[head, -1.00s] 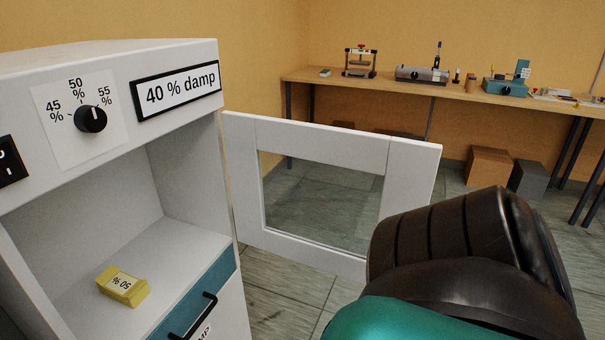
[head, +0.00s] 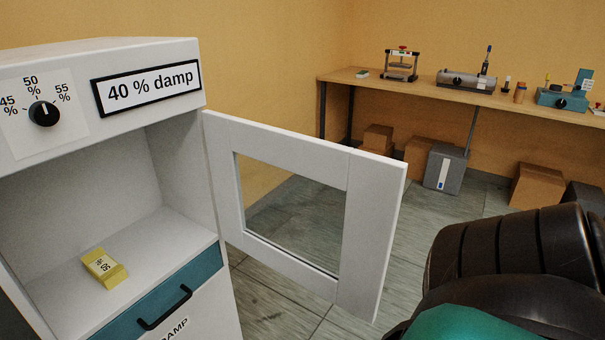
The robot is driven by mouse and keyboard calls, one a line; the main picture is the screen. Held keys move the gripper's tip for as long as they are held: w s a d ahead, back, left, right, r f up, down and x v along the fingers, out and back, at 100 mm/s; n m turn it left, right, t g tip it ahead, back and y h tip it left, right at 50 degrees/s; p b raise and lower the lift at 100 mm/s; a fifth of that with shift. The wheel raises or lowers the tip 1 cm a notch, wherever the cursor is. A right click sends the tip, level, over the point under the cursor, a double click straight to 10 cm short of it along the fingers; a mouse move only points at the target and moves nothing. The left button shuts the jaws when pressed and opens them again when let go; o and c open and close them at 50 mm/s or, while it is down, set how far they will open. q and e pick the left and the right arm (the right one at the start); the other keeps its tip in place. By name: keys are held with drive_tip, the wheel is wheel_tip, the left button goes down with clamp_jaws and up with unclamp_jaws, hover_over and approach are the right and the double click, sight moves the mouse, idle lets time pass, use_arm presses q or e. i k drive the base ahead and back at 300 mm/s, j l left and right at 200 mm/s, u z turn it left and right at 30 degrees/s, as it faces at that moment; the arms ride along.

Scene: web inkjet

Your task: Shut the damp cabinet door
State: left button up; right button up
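The damp cabinet (head: 200,47) stands at the left, with a "40 % damp" label and a black dial on its upper panel. Its white framed door (head: 372,215) with a glass pane stands open, hinged at the cabinet's right side and swung out to the right. Inside on the cabinet floor lies a yellow block (head: 104,267) marked 50 %. A dark and teal part of my arm fills the lower right, apart from the door in the picture. Neither gripper's fingers are in view.
A blue drawer front (head: 125,318) with a black handle (head: 165,306) is below the opening. A wooden bench (head: 440,96) with several devices runs along the back wall. Cardboard boxes (head: 537,187) and a grey box (head: 445,169) are beneath it. Grey floor is open beyond the door.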

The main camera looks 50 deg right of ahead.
sight(373, 183)
drive_tip(key=k+l+u, duration=0.1)
drive_tip(key=k+l, duration=0.15)
drive_tip(key=l, duration=0.15)
drive_tip(key=k+l+u, duration=0.1)
drive_tip(key=k+l, duration=0.25)
drive_tip(key=l, duration=0.25)
drive_tip(key=k+l+u, duration=0.1)
drive_tip(key=l, duration=0.2)
drive_tip(key=k+l, duration=0.15)
drive_tip(key=l, duration=0.2)
drive_tip(key=l+u, duration=0.2)
drive_tip(key=l, duration=0.7)
drive_tip(key=i+l, duration=0.25)
drive_tip(key=l, duration=0.3)
drive_tip(key=i+l+u, duration=0.1)
drive_tip(key=k+l+u, duration=0.15)
drive_tip(key=l+u, duration=0.2)
drive_tip(key=k+l+u, duration=0.2)
drive_tip(key=k+u, duration=0.55)
